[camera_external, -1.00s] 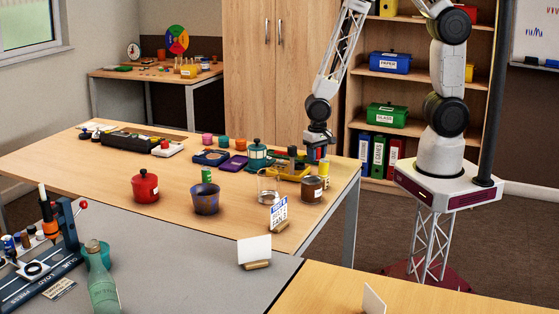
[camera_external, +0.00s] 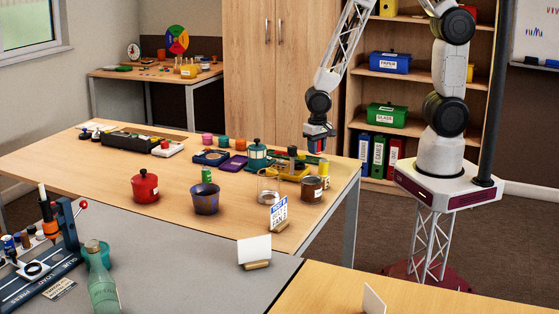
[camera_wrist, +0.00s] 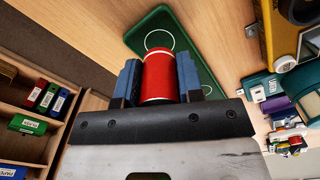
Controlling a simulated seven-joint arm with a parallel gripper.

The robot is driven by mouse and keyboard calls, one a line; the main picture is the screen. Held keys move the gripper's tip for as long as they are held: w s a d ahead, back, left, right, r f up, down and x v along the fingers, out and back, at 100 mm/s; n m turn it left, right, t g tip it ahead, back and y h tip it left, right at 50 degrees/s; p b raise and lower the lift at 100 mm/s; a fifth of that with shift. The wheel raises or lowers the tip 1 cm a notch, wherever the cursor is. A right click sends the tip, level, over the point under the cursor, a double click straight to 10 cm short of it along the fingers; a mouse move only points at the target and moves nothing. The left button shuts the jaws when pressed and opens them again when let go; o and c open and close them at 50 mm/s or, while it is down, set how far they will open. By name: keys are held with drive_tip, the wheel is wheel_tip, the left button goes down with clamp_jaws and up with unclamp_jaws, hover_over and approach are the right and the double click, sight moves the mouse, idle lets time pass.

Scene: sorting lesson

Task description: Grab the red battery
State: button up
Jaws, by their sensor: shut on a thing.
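The red battery (camera_wrist: 163,75) is a red cylinder with pale bands near its ends. In the wrist view it stands between the blue fingers of my gripper (camera_wrist: 160,80), one finger on each side and both against it. My gripper is shut on it. In the external view my gripper (camera_external: 319,140) is above the far right part of the table, with a small bit of red (camera_external: 314,148) showing between its fingers. The battery is held above a green tray (camera_wrist: 196,62) marked with pale circle outlines.
A yellow stand (camera_external: 291,172), a yellow cylinder (camera_external: 323,167) and a brown jar (camera_external: 311,189) are near below my gripper. A teal pot (camera_external: 258,156) is to the left. The shelf unit (camera_external: 395,109) stands behind.

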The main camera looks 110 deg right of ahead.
drive_tip(key=s+a, duration=0.1)
drive_tip(key=s, duration=0.4)
drive_tip(key=s+a+r, duration=0.1)
drive_tip(key=s+a, duration=0.1)
drive_tip(key=s, duration=0.3)
drive_tip(key=s+a+r, duration=0.1)
drive_tip(key=s+a, duration=0.1)
drive_tip(key=s, duration=0.3)
drive_tip(key=shift+r, duration=0.2)
idle(0.5)
